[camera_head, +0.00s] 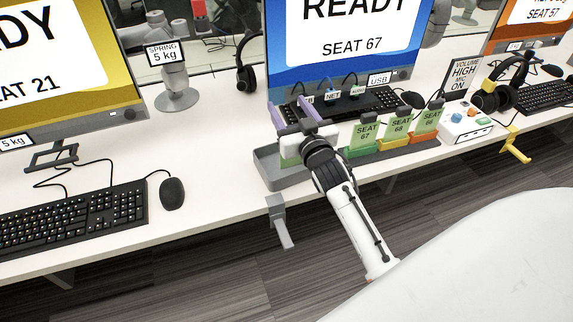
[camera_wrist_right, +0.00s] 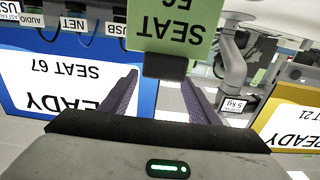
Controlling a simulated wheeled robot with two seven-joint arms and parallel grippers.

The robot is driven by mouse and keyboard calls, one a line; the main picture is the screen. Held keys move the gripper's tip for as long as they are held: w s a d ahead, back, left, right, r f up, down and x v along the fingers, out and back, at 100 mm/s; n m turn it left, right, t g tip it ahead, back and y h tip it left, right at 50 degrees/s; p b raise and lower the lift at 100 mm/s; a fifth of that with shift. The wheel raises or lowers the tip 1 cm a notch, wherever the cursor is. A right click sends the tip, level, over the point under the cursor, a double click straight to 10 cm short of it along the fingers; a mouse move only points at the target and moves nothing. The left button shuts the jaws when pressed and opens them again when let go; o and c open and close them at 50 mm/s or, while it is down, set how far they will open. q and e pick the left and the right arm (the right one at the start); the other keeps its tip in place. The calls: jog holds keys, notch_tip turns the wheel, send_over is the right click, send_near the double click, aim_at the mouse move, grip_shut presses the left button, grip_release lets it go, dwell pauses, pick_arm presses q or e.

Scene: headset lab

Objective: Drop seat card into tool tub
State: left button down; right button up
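The light green seat card (camera_wrist_right: 170,28) shows upside down at the top of the right wrist view, its number partly cropped, with a dark tab at one end. My right gripper (camera_head: 292,103) is over the grey tool tub (camera_head: 266,177), its purple fingers spread apart. The fingers (camera_wrist_right: 160,85) also show spread in the wrist view, with the dark tab between them in the picture and no clear contact. In the head view a pale green part of the card shows at the tub, below the fingers, mostly hidden by my gripper. My left gripper is out of view.
A rack (camera_head: 390,154) of several seat cards stands right of the tub, with a control box (camera_head: 465,127) beyond. A keyboard (camera_head: 75,215) and mouse (camera_head: 172,193) lie left. Behind are a monitor (camera_head: 345,70) and a spring arm (camera_head: 177,97).

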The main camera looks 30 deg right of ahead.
jog(key=v, duration=1)
jog(key=shift+s+a+f, duration=0.1)
jog(key=shift+s, duration=0.05)
dwell(0.3)
jog(key=s+a+f+n+g+y, duration=0.15)
jog(key=s+a+f+g, duration=0.3)
jog(key=s, duration=0.45)
jog(key=s+a+f+n+g+y, duration=0.1)
jog(key=s+a+f+n+g, duration=0.15)
jog(key=s+f+g, duration=0.4)
jog(key=s+a+f+n+g+y, duration=0.1)
jog(key=s+a+f+g+y, duration=0.25)
jog(key=s, duration=0.65)
jog(key=w+a+f+t, duration=0.1)
jog(key=a+f+t, duration=0.1)
jog(key=f, duration=0.4)
jog(key=w+a+f+t, duration=0.2)
jog(key=a+f+t, duration=0.1)
jog(key=f, duration=0.3)
jog(key=shift+w+a+f, duration=0.3)
jog(key=shift+a+f, duration=0.1)
jog(key=shift+a, duration=0.4)
